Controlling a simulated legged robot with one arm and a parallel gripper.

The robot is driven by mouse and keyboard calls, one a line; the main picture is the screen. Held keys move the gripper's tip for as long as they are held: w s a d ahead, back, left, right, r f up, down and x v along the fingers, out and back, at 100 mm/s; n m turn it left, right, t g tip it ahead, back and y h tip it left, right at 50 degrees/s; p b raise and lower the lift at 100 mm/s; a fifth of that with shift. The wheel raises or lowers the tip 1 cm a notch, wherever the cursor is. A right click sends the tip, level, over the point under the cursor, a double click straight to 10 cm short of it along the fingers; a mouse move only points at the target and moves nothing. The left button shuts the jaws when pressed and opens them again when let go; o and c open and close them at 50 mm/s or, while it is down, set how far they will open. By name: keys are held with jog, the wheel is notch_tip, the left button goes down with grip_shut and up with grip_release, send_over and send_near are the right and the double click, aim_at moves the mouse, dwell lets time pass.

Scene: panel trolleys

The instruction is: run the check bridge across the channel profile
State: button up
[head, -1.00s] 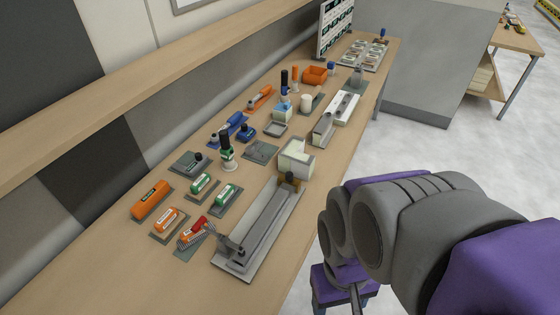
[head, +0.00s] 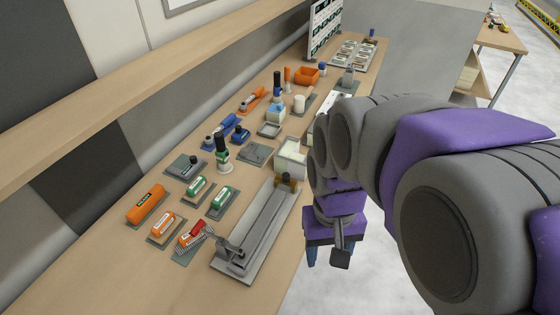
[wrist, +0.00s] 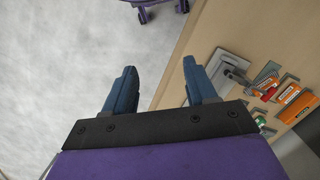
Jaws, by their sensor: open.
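The channel profile (head: 262,226) is a long grey piece lying on a light base plate at the bench's front edge. A grey lever-like fitting (head: 236,254) stands at its near end and a brown block (head: 288,182) at its far end. I cannot tell for sure which piece is the check bridge; the brown block may be it. My gripper (head: 336,256) hangs beside the channel, to its right and past the bench edge. In the wrist view its blue fingers (wrist: 160,72) are apart and empty, over floor and bench edge. The base plate's end (wrist: 203,72) shows there too.
Left of the channel lie orange (head: 145,204), green (head: 222,200) and blue tools on grey pads. A cream box (head: 291,158) stands close behind its far end. A shelf (head: 150,72) runs along the wall. Clear bench lies at the near left.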

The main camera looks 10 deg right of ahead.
jog(key=w+d+r+m, duration=0.1)
jog(key=w+d+r, duration=0.1)
jog(key=w, duration=1.1)
jog(key=m+t, duration=0.2)
send_over(286, 175)
notch_tip(286, 175, down, 8)
jog(key=f, duration=0.1)
notch_tip(286, 175, down, 16)
jog(key=b, duration=0.4)
jog(key=shift+w+f, duration=0.1)
jog(key=shift+f, duration=0.15)
grip_shut()
